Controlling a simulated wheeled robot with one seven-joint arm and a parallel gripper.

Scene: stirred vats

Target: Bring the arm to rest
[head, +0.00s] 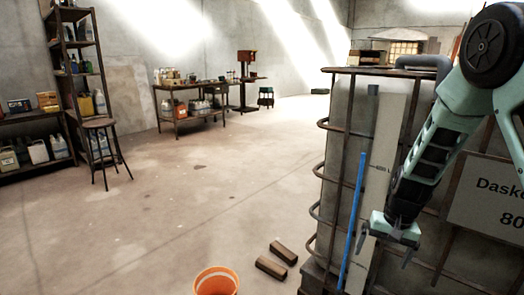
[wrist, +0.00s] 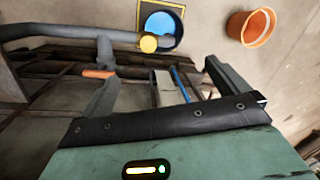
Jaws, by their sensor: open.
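My arm comes in from the right in the head view, its teal links bent downward. My gripper (head: 388,240) hangs low in front of the caged tank (head: 342,105), on the right of the picture. In the wrist view my gripper (wrist: 160,85) shows its two fingers wide apart, with nothing held between them. The tank's bars and a blue strip (wrist: 181,84) show beyond the fingers. Whether the gripper touches the tank cannot be told.
A sign (head: 490,195) is on the tank. An orange bucket (head: 217,281) and two wooden blocks (head: 271,267) are on the floor. Open floor lies left, before shelves and tables.

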